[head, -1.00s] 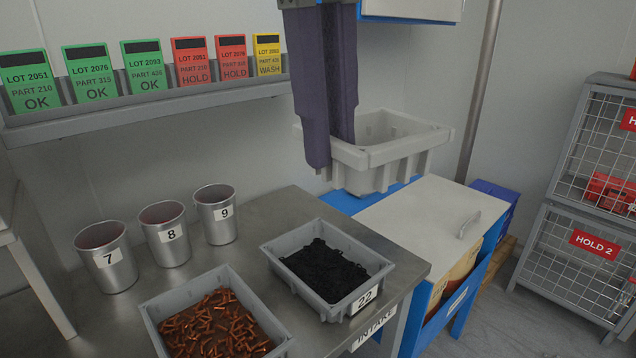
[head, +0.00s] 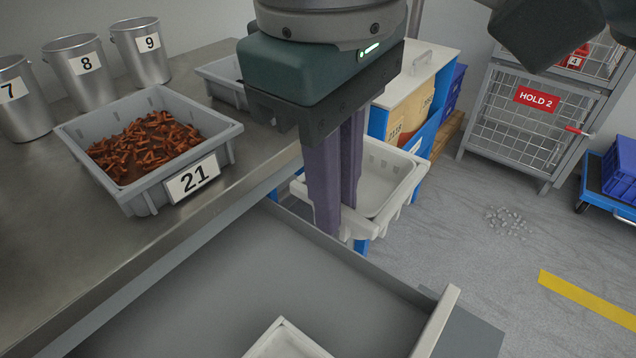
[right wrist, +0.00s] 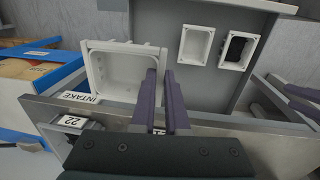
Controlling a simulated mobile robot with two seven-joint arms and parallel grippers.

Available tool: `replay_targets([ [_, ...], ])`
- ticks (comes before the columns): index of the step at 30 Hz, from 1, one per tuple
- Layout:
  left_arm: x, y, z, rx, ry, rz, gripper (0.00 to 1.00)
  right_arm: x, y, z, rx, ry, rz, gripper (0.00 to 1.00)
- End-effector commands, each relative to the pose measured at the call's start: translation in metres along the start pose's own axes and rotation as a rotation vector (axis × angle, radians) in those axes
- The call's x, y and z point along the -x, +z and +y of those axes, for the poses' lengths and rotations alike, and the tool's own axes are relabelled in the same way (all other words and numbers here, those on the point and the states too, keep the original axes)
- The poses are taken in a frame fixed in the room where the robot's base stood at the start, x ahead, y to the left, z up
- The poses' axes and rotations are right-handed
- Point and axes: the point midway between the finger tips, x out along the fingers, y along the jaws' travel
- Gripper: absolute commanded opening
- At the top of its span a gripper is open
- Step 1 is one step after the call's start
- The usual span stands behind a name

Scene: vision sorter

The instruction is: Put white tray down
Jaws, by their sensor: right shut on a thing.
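The white tray (head: 387,189) is an empty, open, ribbed-wall tray. My right gripper (head: 338,228) is shut on its near wall, with two purple fingers pointing down. The tray is held off the bench's end, and the gripper hides part of it. The right wrist view also shows the tray (right wrist: 122,76), left of the right gripper's fingers (right wrist: 162,112). Purple fingers at the right edge of that view look like my left gripper (right wrist: 300,102); whether they are open is unclear. The head view does not show them.
A grey walled surface (head: 240,285) lies in front, with a small white tray (head: 285,345) on it. The steel bench (head: 180,225) carries bin 21 (head: 137,198) and several numbered cans. A blue cabinet with a pale top (head: 425,68) and cage HOLD 2 (head: 520,130) stand beyond.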

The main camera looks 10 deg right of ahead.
Motion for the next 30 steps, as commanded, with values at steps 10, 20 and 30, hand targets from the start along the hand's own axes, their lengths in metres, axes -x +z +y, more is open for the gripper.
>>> replay_targets([
  [10,-0.034,0.011,0.000,-0.003,-0.002,0.002,0.50,-0.086,0.001,-0.011,0.010,0.001,-0.004,0.00],
  [20,-0.058,0.018,-0.001,-0.010,-0.008,0.001,0.50,-0.157,0.001,-0.018,0.010,0.002,-0.001,0.00],
  [30,-0.073,0.023,-0.001,-0.010,-0.008,0.002,0.50,-0.195,0.001,-0.022,0.009,0.003,-0.001,0.00],
])
